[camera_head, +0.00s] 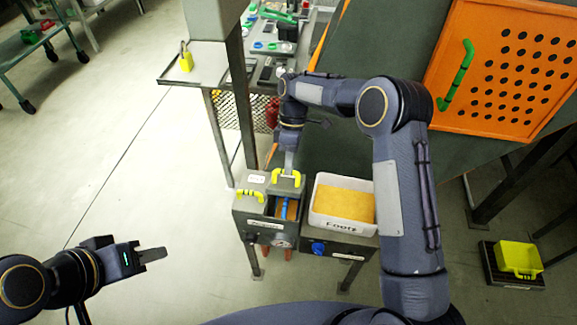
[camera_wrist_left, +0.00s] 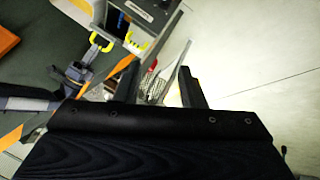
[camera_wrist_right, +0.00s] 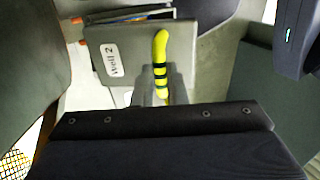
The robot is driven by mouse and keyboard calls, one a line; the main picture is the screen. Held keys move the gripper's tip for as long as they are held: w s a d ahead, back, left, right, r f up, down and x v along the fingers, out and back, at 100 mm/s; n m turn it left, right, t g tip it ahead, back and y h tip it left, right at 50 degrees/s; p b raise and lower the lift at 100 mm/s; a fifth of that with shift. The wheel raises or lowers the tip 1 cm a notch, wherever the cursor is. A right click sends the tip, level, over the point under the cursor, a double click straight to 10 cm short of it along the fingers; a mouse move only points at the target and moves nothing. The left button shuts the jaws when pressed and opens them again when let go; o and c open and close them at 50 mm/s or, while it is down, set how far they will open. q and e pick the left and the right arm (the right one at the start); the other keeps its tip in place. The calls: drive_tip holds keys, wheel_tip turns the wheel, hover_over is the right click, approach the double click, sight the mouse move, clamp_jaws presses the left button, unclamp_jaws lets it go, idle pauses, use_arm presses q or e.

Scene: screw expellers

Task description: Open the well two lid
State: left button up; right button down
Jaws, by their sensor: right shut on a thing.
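The grey well box (camera_head: 262,228) stands low in the middle of the head view. A yellow handle (camera_head: 250,195) is on its left lid. The well two lid (camera_wrist_right: 130,75), labelled "Well 2", shows in the right wrist view. Its black-banded yellow handle (camera_wrist_right: 160,62) stands between the fingers of my right gripper (camera_wrist_right: 160,85), which is shut on it. In the head view this handle (camera_head: 286,178) is at the back of the box. In front of it an opening shows orange contents and a blue part (camera_head: 284,207). My left gripper (camera_wrist_left: 158,85) is open and empty, left of the box.
A white tub (camera_head: 341,224) labelled "Foots" with yellow material stands right against the box. A bench (camera_head: 192,62) with a yellow padlock-like item and small parts is behind. An orange perforated panel (camera_head: 480,115) lies at right.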

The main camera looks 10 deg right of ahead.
idle(0.5)
use_arm(q)
drive_tip(key=shift+w, duration=0.1)
drive_tip(key=c, duration=0.3)
drive_tip(key=w+d+n, duration=0.1)
drive_tip(key=w, duration=0.1)
drive_tip(key=w+d+n+t, duration=0.1)
drive_tip(key=w+d+n, duration=0.1)
drive_tip(key=w, duration=0.1)
drive_tip(key=w+d+f+n, duration=0.1)
drive_tip(key=w, duration=0.2)
drive_tip(key=shift+d+h, duration=0.3)
drive_tip(key=shift+h, duration=0.1)
clamp_jaws()
drive_tip(key=n+t, duration=0.6)
drive_tip(key=n, duration=2.1)
hover_over(282, 187)
drive_tip(key=s+a, duration=0.3)
drive_tip(key=s, duration=0.5)
wheel_tip(282, 187, down, 13)
drive_tip(key=x, duration=0.9)
drive_tip(key=shift+r, duration=0.1)
